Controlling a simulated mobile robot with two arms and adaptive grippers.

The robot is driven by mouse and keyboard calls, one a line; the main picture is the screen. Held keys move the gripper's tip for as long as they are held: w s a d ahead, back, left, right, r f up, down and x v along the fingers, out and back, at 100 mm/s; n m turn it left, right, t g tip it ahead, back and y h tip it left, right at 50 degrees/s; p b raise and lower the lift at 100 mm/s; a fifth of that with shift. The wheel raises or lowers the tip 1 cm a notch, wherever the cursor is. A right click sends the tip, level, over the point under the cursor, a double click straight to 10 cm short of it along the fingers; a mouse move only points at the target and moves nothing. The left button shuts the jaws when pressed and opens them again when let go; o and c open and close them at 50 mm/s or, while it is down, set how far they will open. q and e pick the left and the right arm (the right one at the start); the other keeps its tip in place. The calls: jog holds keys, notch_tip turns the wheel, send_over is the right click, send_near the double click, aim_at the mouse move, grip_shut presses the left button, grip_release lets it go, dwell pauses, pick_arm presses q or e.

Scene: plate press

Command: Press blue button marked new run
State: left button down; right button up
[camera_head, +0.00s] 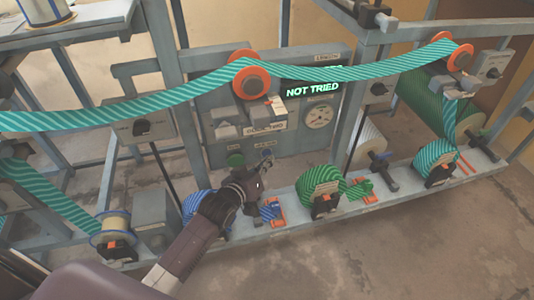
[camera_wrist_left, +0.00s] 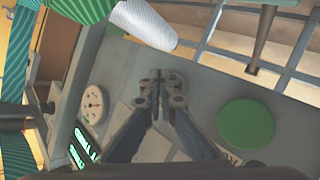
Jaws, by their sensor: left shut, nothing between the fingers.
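The grey control panel (camera_head: 220,135) carries a round green button (camera_head: 235,159), which shows large in the left wrist view (camera_wrist_left: 246,124). To its right in the head view, a small bluish patch by my fingertips appears to be the blue button (camera_head: 267,153); it is mostly hidden by my gripper. My left gripper (camera_head: 265,162) is shut and empty, its fingertips in front of the panel's lower edge. In the left wrist view its fingertips (camera_wrist_left: 160,76) meet in the middle, and no blue button shows. I cannot tell whether they touch it. My right gripper is not in view.
A display reading NOT TRIED (camera_head: 313,90) and a dial gauge (camera_head: 319,117) sit on the panel. A teal striped belt (camera_head: 190,88) runs over orange rollers above. Blue striped (camera_head: 196,204) and green striped rolls (camera_head: 320,182) stand on the rail below.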

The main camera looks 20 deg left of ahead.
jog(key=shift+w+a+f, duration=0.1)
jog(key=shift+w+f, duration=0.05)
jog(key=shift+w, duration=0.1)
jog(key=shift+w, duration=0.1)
pick_arm(q)
jog(key=shift+w+a, duration=0.1)
jog(key=shift+w, duration=0.05)
